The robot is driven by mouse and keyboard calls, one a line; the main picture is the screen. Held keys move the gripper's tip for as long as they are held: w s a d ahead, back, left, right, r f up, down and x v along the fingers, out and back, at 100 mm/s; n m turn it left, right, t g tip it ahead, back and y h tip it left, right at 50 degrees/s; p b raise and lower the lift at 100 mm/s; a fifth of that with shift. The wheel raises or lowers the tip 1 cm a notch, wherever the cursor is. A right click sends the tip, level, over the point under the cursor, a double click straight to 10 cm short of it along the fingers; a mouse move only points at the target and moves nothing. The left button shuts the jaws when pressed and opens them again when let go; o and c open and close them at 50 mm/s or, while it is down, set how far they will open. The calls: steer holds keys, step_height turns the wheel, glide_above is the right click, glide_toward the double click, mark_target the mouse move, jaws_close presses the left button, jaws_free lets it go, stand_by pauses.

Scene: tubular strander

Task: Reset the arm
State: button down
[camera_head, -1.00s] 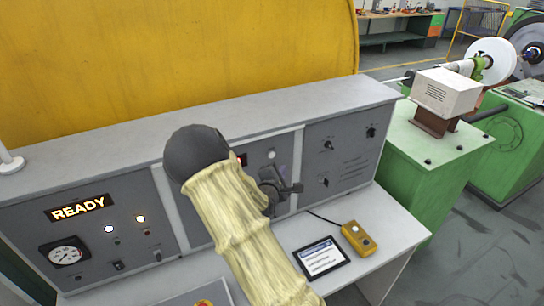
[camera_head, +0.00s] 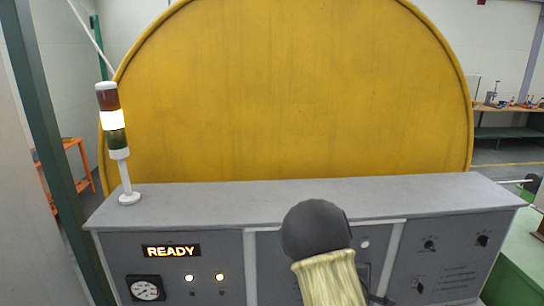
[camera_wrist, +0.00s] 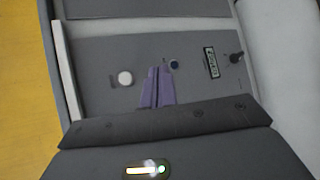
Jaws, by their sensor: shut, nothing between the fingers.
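In the head view my arm, in a beige sleeve with a dark grey rounded joint, stands in front of the grey control console (camera_head: 200,248) and hides part of its middle panel. My gripper is mostly hidden there, with only a dark bit near the bottom edge. In the wrist view my gripper (camera_wrist: 158,72) shows two purplish fingers together, empty, in front of the panel. A pale round button (camera_wrist: 125,78), a dark blue button (camera_wrist: 174,64), a small display (camera_wrist: 211,62) and a black knob (camera_wrist: 236,58) show around the fingers. I cannot tell whether the fingers touch the panel.
A READY display (camera_head: 171,251) glows above a gauge (camera_head: 145,289). A signal tower (camera_head: 113,120) has its middle section lit. A large yellow guard (camera_head: 290,90) rises behind the console. A green post (camera_head: 40,120) stands at left, and a workbench (camera_head: 510,131) lies far right.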

steer(key=s+a+f+m+g+y+b, duration=0.1)
steer(key=s+a+m, duration=0.3)
steer(key=s, duration=0.4)
steer(key=s+a+f+m+g+y+b, duration=0.1)
steer(key=s+a+m+g+y+b, duration=0.3)
steer(key=s+a, duration=0.2)
steer(key=s+a+f+m+g+y+b, duration=0.1)
steer(key=s+a+m+g+y+b, duration=0.1)
steer(key=s+a+m, duration=0.3)
steer(key=s+y, duration=0.1)
steer(key=s, duration=0.3)
steer(key=shift+s+f+g+b, duration=0.3)
steer(key=shift+f+b, duration=0.05)
steer(key=shift+b, duration=0.05)
